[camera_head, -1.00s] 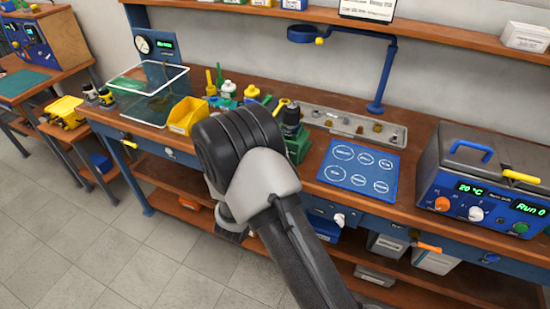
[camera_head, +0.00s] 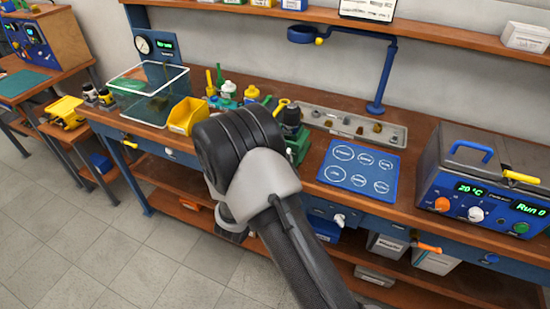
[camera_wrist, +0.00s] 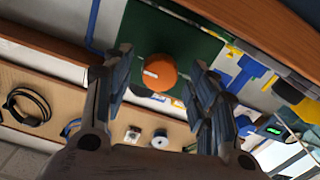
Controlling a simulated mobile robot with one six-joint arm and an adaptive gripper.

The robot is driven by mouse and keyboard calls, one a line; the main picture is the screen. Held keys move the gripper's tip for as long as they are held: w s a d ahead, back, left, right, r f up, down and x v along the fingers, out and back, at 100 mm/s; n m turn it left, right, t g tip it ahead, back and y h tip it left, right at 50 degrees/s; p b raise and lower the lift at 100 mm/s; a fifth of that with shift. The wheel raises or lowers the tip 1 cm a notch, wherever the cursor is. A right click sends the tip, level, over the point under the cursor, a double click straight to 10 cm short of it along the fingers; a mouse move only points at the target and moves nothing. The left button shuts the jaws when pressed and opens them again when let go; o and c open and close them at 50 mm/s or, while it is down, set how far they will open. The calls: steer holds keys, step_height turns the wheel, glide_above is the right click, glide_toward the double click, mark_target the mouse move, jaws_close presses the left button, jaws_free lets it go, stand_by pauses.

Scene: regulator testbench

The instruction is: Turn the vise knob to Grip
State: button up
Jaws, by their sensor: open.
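An orange round knob (camera_wrist: 160,73) with a small white mark on its face sits in front of a dark green body (camera_wrist: 196,42), seen in the wrist view. My gripper (camera_wrist: 160,60) is open, with one finger on each side of the knob. Gaps show between the knob and both fingers, and nothing is held. In the head view, part of the green vise (camera_head: 299,145) shows at the bench edge beside my arm. My arm hides the knob and my gripper there. I cannot read any label by the knob.
A blue mat (camera_head: 358,170) with white circles lies right of the vise, and a blue control box (camera_head: 490,205) stands farther right. A yellow bin (camera_head: 188,115) and a clear tank (camera_head: 130,105) stand to the left. A lower shelf (camera_wrist: 60,100) holds a coiled black cable (camera_wrist: 30,105).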

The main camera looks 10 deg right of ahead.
steer(key=shift+s+a, duration=0.1)
steer(key=v, duration=1.1)
steer(key=shift+s+a, duration=0.2)
steer(key=shift+s, duration=0.15)
